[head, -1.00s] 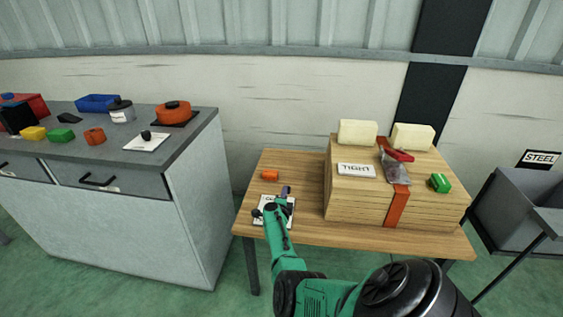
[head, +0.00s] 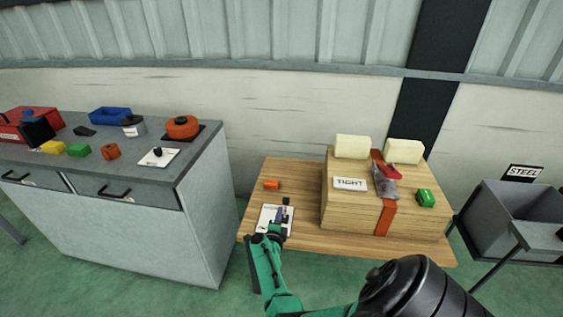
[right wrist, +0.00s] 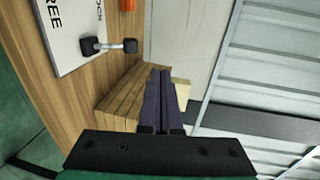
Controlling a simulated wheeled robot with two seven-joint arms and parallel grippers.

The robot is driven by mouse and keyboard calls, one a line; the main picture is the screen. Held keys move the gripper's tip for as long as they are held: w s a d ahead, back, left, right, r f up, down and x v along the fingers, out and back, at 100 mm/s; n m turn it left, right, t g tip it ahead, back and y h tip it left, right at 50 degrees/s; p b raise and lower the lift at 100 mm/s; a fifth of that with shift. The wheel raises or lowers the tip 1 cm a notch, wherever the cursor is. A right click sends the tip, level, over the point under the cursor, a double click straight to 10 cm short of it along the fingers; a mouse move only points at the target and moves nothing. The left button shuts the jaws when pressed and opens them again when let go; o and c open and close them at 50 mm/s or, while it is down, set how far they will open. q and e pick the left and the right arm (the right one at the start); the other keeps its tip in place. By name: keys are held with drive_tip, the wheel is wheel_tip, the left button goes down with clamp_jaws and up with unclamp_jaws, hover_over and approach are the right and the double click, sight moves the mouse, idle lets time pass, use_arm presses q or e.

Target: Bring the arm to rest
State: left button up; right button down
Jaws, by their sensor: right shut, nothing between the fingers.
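My right arm, green and black, comes in from the lower right in the head view. Its gripper (head: 286,207) is near the left front of the wooden table (head: 310,243), by a white card (head: 268,221). In the right wrist view the two dark fingers (right wrist: 161,98) lie together, shut with nothing between them. That view also shows the white card (right wrist: 66,32) and a small dark dumbbell-shaped part (right wrist: 108,46) at its edge, apart from the fingers. My left gripper is not in view.
A wooden block (head: 345,207) with a TIGHT card (head: 350,184), orange strap and cream blocks stands right of the gripper. An orange piece (head: 272,185) lies behind the card. A grey cabinet (head: 150,230) stands left, a grey STEEL bin (head: 500,220) right.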

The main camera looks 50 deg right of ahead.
drive_tip(key=shift+s+a, duration=0.15)
drive_tip(key=shift+r, duration=0.1)
idle(0.3)
drive_tip(key=s+a+f+n+y, duration=0.55)
drive_tip(key=a+f+n, duration=0.25)
drive_tip(key=f+n, duration=0.2)
drive_tip(key=s+a+f+n+y, duration=0.4)
drive_tip(key=a+f+n+y, duration=0.2)
drive_tip(key=a+f+n, duration=0.3)
drive_tip(key=s+a+f+n+g, duration=0.1)
drive_tip(key=s+f+n, duration=0.3)
drive_tip(key=s, duration=0.6)
drive_tip(key=s+a+f+n+g+y, duration=0.1)
drive_tip(key=s+f+n+g, duration=0.3)
drive_tip(key=s, duration=0.6)
drive_tip(key=s+a+f+n+g, duration=0.1)
drive_tip(key=s+f+n+g, duration=0.2)
drive_tip(key=s, duration=0.7)
drive_tip(key=shift+f+n+y, duration=0.35)
drive_tip(key=shift+f+n, duration=0.2)
drive_tip(key=shift+n, duration=0.25)
